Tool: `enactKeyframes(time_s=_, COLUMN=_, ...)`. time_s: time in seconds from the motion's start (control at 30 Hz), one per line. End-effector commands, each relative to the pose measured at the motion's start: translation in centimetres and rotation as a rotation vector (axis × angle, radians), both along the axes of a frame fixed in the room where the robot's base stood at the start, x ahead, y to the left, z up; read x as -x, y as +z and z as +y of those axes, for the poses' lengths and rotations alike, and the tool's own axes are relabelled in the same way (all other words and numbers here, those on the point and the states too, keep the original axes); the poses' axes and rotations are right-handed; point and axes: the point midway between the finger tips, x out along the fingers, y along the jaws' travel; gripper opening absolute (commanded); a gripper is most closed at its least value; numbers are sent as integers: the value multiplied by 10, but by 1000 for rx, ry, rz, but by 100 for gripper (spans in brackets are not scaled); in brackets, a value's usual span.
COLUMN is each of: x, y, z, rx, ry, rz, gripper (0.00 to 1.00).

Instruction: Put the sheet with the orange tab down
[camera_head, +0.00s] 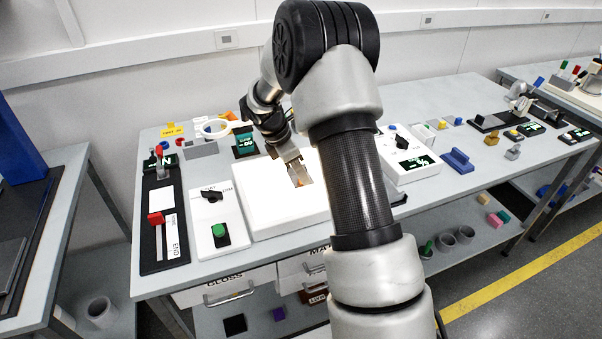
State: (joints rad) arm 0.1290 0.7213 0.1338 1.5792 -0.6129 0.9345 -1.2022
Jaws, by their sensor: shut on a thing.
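My gripper (299,174) is over the right part of a bright white light box (262,226) on the bench. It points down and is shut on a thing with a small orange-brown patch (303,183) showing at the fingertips. This looks like the orange tab of the sheet. The sheet itself does not stand out against the glowing white surface, so I cannot tell its outline or whether it touches the box. My arm hides the right part of the box.
A white switch panel with a green button (218,230) stands left of the box, and a black slider panel (165,250) is further left. A ringed magnifier (215,128) is behind. A white dial unit (408,160) and a blue block (457,160) are on the right.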

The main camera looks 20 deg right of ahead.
Motion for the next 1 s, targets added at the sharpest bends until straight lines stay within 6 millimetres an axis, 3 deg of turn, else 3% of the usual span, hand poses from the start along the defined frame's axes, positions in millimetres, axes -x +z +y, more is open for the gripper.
enactKeyframes(time_s=0.13, x=0, y=-3, z=0, rx=0, ry=0, rz=1, gripper=0)
enactKeyframes(time_s=0.17, x=0, y=-3, z=0, rx=0, ry=0, rz=0, gripper=16)
enactKeyframes(time_s=0.27, x=0, y=-2, z=0, rx=0, ry=0, rz=0, gripper=32)
enactKeyframes(time_s=0.67, x=-1, y=6, z=2, rx=0, ry=1, rz=-2, gripper=32)
enactKeyframes(time_s=1.0, x=-1, y=70, z=28, rx=0, ry=2, rz=-5, gripper=32)
